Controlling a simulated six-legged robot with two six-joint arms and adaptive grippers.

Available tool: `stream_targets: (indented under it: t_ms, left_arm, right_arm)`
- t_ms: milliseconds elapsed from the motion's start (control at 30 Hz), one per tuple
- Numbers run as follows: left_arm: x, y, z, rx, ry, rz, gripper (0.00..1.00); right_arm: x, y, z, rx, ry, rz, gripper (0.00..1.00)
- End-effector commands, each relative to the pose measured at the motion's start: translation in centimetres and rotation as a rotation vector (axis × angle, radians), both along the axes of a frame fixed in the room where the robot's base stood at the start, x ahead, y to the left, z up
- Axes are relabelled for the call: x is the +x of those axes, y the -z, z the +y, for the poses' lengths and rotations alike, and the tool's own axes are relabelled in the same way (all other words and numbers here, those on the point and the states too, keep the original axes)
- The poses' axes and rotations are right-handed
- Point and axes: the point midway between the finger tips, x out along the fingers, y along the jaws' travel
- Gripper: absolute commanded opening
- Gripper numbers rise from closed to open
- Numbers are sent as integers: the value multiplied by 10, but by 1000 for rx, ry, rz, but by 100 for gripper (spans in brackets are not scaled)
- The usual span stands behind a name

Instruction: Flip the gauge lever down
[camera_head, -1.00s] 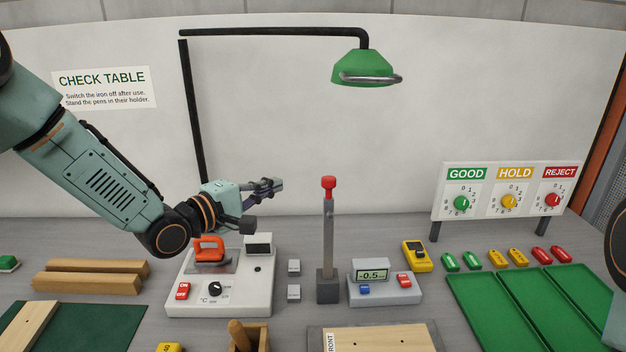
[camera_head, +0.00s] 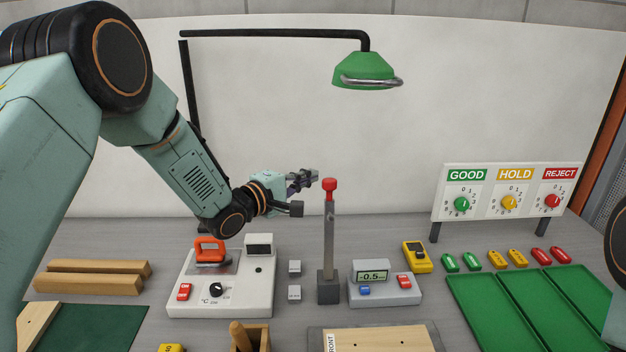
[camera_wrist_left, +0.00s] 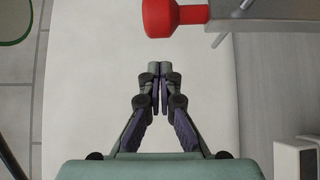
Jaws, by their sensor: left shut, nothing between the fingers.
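The gauge lever is a grey upright post with a red knob (camera_head: 329,185) on top, standing on a dark block at the middle of the table. The red knob also shows at the top of the left wrist view (camera_wrist_left: 160,17). My left gripper (camera_head: 315,176) is shut and empty, its fingertips just left of the knob and at about its height in the head view. In the left wrist view its closed fingers (camera_wrist_left: 160,70) are apart from the knob. My right gripper is out of view.
A gauge box (camera_head: 385,291) reading -0.5 stands right of the lever. A green lamp (camera_head: 362,70) hangs above. Green trays (camera_head: 480,300) and a dial board (camera_head: 507,210) are at the right.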

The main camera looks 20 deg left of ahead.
Motion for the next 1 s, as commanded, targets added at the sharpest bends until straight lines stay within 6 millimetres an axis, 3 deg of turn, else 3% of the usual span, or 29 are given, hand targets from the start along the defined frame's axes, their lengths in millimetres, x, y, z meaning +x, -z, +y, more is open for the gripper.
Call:
stream_targets:
  t_ms: [300,1000]
  left_arm:
    - [-20,-5,-20,1,1,-2,0]
    - [-21,-5,-20,10,-1,-27,0]
  right_arm:
    - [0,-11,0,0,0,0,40]
    - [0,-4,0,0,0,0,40]
